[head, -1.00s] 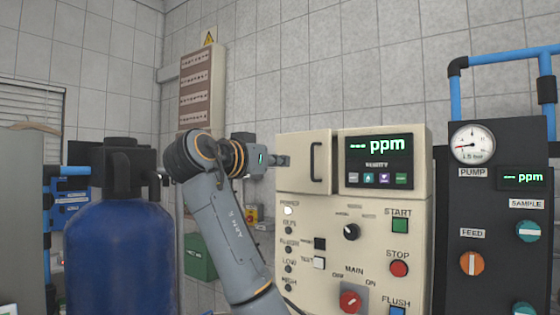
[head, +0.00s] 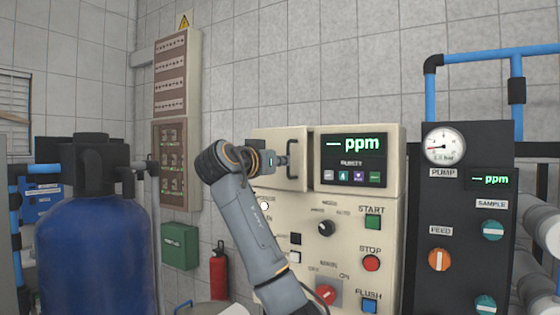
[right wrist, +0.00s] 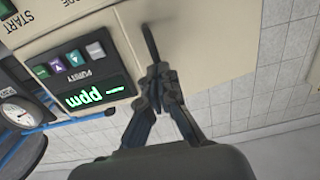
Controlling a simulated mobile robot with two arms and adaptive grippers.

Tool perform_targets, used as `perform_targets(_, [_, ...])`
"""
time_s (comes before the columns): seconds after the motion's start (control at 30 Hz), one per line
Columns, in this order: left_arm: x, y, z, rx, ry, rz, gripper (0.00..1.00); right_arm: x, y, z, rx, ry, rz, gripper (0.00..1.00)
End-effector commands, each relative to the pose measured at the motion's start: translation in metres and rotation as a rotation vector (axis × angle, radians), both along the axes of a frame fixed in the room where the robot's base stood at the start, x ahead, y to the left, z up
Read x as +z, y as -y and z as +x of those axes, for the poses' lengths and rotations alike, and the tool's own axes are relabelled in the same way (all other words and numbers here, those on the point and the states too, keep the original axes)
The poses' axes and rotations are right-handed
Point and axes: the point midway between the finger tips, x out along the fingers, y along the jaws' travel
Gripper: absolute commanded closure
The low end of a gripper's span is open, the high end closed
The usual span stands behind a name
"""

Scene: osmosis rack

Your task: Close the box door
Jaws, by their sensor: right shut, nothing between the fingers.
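The cream box door (head: 299,142) is at the upper left of the control box, left of the green "ppm" display. Its dark vertical handle (head: 291,174) is partly behind my right gripper. My right gripper (head: 284,160) is shut and empty, in front of the door at the handle. In the right wrist view the door (right wrist: 205,45) appears upside down, with the handle (right wrist: 150,45) just beyond the shut fingertips (right wrist: 160,72). Whether they touch the handle or door face, and whether the door is fully flush, I cannot tell. My left gripper is not in view.
The control box (head: 392,215) has buttons and knobs below the door. A black pump panel (head: 460,270) with blue pipes stands to the right. A blue tank (head: 95,250) stands left. A fire extinguisher (head: 218,272) and breaker panel (head: 178,100) are behind my arm.

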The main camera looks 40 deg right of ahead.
Motion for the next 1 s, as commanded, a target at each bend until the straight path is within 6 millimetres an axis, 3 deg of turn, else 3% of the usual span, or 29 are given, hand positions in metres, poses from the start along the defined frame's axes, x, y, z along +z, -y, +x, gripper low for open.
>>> perform_targets(0.4, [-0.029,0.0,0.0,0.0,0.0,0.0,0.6,-0.002,0.036,-0.007,0.193,0.001,0.002,1.0])
perform_targets(1.0, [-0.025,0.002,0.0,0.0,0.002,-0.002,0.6,0.001,0.042,-0.006,0.21,0.0,0.0,1.0])
